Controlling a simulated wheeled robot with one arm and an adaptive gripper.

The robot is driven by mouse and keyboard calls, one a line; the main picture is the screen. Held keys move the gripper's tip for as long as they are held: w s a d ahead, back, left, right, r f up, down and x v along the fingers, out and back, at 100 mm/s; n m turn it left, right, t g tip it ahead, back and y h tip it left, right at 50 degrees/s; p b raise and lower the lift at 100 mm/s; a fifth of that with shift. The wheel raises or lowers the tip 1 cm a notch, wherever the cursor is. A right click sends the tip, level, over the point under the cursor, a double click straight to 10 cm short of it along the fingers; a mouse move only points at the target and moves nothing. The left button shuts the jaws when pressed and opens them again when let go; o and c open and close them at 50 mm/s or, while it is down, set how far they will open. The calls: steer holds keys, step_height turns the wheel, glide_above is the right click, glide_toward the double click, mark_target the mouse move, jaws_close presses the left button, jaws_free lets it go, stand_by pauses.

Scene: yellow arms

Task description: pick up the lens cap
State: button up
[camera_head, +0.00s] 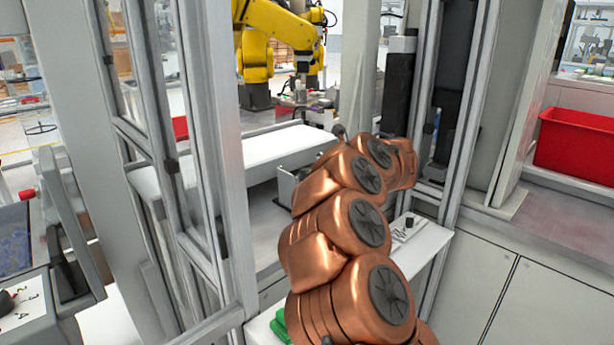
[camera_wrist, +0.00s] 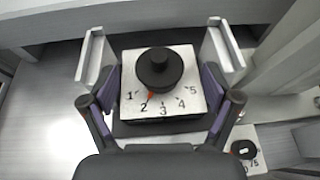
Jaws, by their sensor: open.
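I cannot make out a lens cap for certain in either view. In the wrist view a round black knob-like piece (camera_wrist: 158,68) sits on a white plate (camera_wrist: 180,112) numbered 1 to 5, with a small red mark below the knob. My gripper (camera_wrist: 157,55) is open, its pale fingers on either side of this plate with nothing held between them. In the head view my copper arm reaches into the metal frame, and the gripper is hidden behind it.
A second black knob (camera_wrist: 243,149) on a numbered plate lies at lower right in the wrist view. Metal frame posts (camera_head: 215,140) stand close left of my arm. A white shelf (camera_head: 270,150), a yellow robot arm (camera_head: 275,25) and a red bin (camera_head: 575,145) also show.

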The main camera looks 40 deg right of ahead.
steer(key=shift+x, duration=2.45)
steer(key=shift+c, duration=0.3)
steer(key=c, duration=0.9)
